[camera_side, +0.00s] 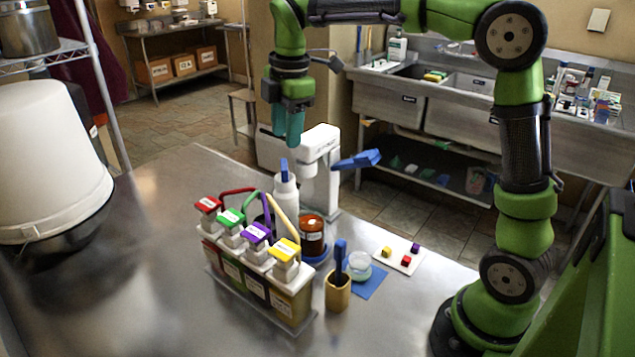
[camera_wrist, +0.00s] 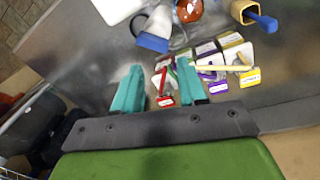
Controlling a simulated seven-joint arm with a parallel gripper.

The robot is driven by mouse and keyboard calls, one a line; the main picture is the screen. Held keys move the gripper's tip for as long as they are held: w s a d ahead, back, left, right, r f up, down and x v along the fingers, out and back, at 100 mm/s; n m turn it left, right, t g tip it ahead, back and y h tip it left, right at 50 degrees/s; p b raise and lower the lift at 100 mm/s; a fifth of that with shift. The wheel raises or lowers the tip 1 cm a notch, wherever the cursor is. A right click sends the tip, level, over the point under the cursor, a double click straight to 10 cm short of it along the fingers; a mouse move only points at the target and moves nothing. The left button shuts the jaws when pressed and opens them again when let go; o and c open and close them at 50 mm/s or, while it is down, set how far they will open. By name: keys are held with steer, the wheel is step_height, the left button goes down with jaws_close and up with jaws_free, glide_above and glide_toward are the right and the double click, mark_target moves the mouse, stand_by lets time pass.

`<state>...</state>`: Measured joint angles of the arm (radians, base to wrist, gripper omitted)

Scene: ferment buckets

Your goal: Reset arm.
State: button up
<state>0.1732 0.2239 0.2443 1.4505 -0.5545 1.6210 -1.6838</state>
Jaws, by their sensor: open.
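My gripper (camera_side: 288,125) has teal fingers and hangs above the steel table, behind and above the row of buckets. In the wrist view, the two fingers of my gripper (camera_wrist: 161,88) stand apart with nothing held between them. The green arm is bent in an arch, with its base at the table's right. The row of ferment buckets (camera_side: 258,287) stands in a rack, with red, green, purple and yellow lids. In the wrist view the red lid (camera_wrist: 166,101) shows between the fingers, farther below.
A white bottle (camera_side: 286,200), an amber jar (camera_side: 312,237), a white machine (camera_side: 320,165) and a wooden cup (camera_side: 338,293) with a blue-handled tool surround the buckets. A white card (camera_side: 397,261) holds small coloured cubes. A large white bucket (camera_side: 45,150) stands left. The table's left middle is clear.

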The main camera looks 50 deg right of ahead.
steer(key=s+a+f+m+t+y, duration=0.1)
steer(key=s+m+t, duration=0.2)
steer(key=s+m, duration=0.6)
steer(key=s+a+f+m+t+y, duration=0.1)
steer(key=s+f+m+t, duration=0.1)
steer(key=s+m, duration=0.7)
steer(key=shift+s+a+f+m+t, duration=0.2)
steer(key=shift+s+f+m+t, duration=0.15)
steer(key=shift+s, duration=0.3)
